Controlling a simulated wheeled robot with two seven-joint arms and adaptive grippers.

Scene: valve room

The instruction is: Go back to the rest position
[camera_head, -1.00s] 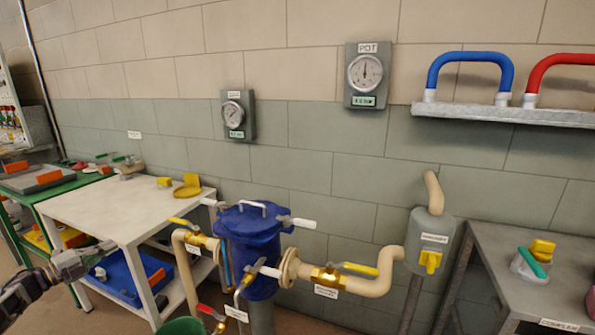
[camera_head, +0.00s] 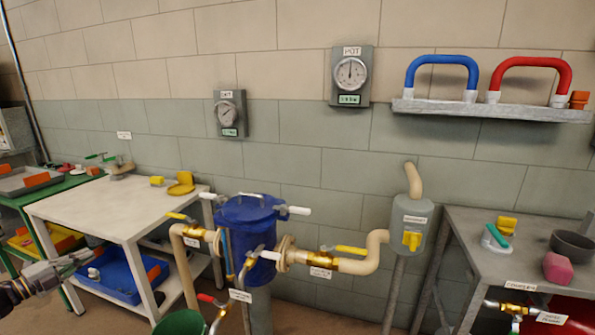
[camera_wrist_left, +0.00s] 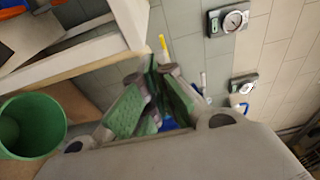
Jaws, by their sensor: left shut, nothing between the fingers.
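My left gripper (camera_head: 82,258) is at the lower left in the head view, in front of the white table's legs and apart from everything I can make out. It is shut and empty. Its green-padded fingers (camera_wrist_left: 153,85) also show in the left wrist view, pointing toward the wall. My right gripper is not in view.
A white table (camera_head: 100,212) stands close to my left gripper, with a blue tray (camera_head: 118,283) on its lower shelf. A blue pot (camera_head: 247,225) with pipes and valves is at centre. A green bucket (camera_wrist_left: 32,125) is near. A grey table (camera_head: 478,250) stands right.

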